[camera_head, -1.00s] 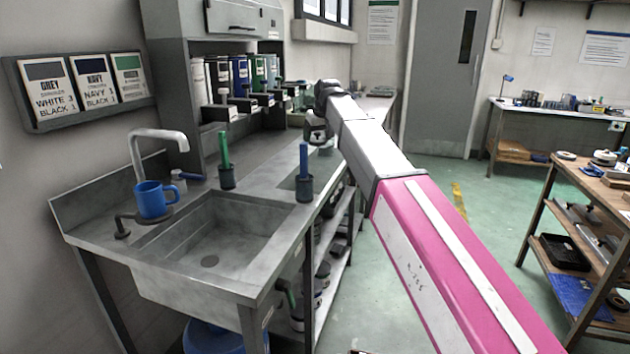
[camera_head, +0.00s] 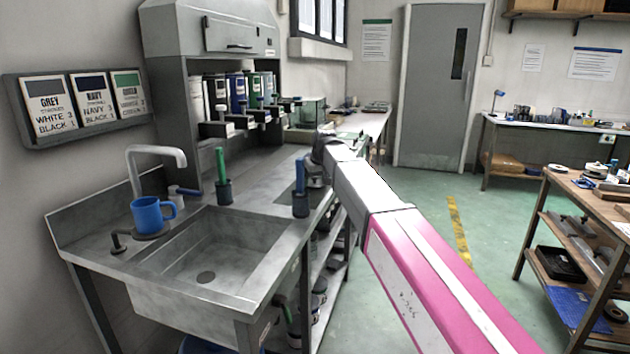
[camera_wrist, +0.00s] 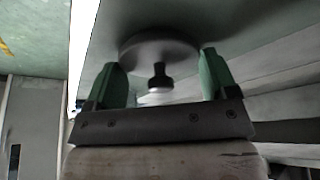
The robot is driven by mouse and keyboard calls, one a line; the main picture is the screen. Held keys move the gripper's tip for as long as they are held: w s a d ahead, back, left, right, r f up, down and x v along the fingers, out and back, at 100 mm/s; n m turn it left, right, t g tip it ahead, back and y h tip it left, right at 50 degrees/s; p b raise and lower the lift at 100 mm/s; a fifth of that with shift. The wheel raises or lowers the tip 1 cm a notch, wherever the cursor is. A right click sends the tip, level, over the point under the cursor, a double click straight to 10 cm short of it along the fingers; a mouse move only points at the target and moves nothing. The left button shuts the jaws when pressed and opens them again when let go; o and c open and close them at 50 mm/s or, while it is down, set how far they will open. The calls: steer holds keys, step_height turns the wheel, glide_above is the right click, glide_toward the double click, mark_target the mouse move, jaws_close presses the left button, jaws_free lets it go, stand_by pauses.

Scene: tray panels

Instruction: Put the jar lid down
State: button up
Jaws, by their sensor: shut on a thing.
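My gripper (camera_wrist: 158,62) shows in the wrist view with its two green fingers apart, one on each side of a round grey jar lid (camera_wrist: 142,46). It is shut on the lid. A dark knob with a pale end stands at the middle of the lid. The picture is blurred, so where the fingertips touch the rim is unclear. In the head view my gripper (camera_head: 317,178) is at the far end of my arm, by the steel counter's (camera_head: 262,170) right edge. The lid cannot be made out there, and its gap to the counter cannot be told.
A blue-handled brush (camera_head: 300,190) stands in a dark holder close left of my gripper. A green one (camera_head: 222,178), a blue mug (camera_head: 152,214) and the sink (camera_head: 215,250) are farther left. Several paint containers (camera_head: 240,92) line the back. Open floor lies to the right.

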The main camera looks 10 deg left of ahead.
steer(key=shift+f, duration=0.1)
steer(key=o, duration=0.8)
steer(key=v, duration=1.2)
steer(key=s+d+f+m+g+h, duration=0.1)
steer(key=s+d+f+m, duration=0.1)
steer(key=d+f, duration=0.9)
steer(key=s+d+f+m+h, duration=0.1)
steer(key=s+d+f+m, duration=0.1)
steer(key=d+f, duration=0.9)
steer(key=s+d+f+m+g+h, duration=0.1)
steer(key=s+d+f+m, duration=0.3)
steer(key=s+d+f, duration=1.3)
step_height(320, 180, down, 4)
steer(key=shift+d+f+g, duration=0.1)
steer(key=shift+d+g, duration=0.6)
steer(key=shift+d, duration=0.35)
